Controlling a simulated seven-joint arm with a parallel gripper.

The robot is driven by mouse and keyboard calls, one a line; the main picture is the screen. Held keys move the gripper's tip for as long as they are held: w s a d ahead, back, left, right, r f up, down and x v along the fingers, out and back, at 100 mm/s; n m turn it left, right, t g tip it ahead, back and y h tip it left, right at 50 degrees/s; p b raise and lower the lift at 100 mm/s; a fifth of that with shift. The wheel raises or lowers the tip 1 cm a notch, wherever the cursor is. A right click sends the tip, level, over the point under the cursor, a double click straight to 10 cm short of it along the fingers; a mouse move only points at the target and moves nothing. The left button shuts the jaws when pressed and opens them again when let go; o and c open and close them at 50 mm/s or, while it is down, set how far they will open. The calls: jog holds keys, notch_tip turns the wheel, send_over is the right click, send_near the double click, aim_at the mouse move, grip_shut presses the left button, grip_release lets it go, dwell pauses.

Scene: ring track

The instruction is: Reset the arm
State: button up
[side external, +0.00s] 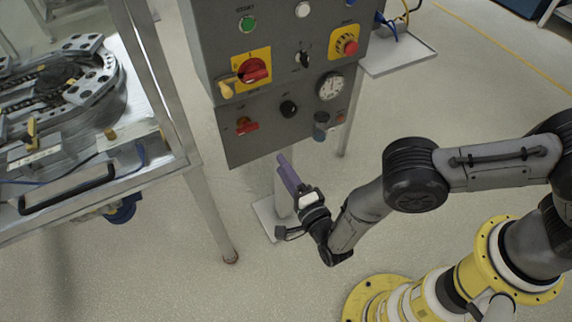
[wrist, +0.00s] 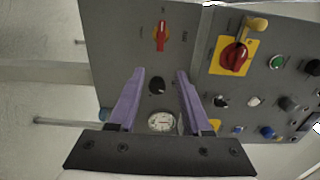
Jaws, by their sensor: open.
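My gripper (side external: 287,172) has purple fingers and points up towards the lower part of a grey control panel (side external: 205,45). In the wrist view the two fingers of my gripper (wrist: 160,75) are spread apart with nothing between them. A black knob (wrist: 157,85) and a round gauge (wrist: 161,122) on the panel show behind the gap. The gap between the fingertips and the panel cannot be told exactly; I see no contact.
The panel carries a red rotary switch (side external: 253,70), a red emergency button (side external: 347,46) and a green button (side external: 247,24). A metal table with a ring track (side external: 62,90) stands left. Open floor (side external: 290,285) lies below.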

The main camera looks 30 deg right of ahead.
jog(key=w+r+n+g+y, duration=0.1)
jog(key=w+r+n+g, duration=0.1)
jog(key=w+r, duration=0.3)
jog(key=w+r+n+g+y, duration=0.1)
jog(key=w+r+g, duration=0.15)
jog(key=r, duration=0.55)
jog(key=s+d+r+n+g+y, duration=0.1)
jog(key=s+d+r+n, duration=0.2)
jog(key=r, duration=0.4)
jog(key=s+d+r+n+g+y, duration=0.1)
jog(key=d+r+n+g, duration=0.1)
jog(key=d+r+n, duration=0.3)
jog(key=s+d+r+n+g+h, duration=0.1)
jog(key=s+d+r+n, duration=0.15)
jog(key=s+d, duration=0.3)
jog(key=s+d+r+n+g, duration=0.1)
jog(key=s+d+r, duration=0.3)
jog(key=s+d, duration=0.15)
jog(key=s+d+f+n+g+h, duration=0.1)
jog(key=s+d, duration=0.3)
jog(key=s, duration=0.5)
jog(key=s+d+f+n+g+h, duration=0.1)
jog(key=s+d, duration=0.3)
jog(key=s, duration=0.6)
jog(key=shift+d+f+n+g+h, duration=0.15)
jog(key=shift+d+n+g+h, duration=0.3)
jog(key=shift+n, duration=0.4)
jog(key=shift+a, duration=0.15)
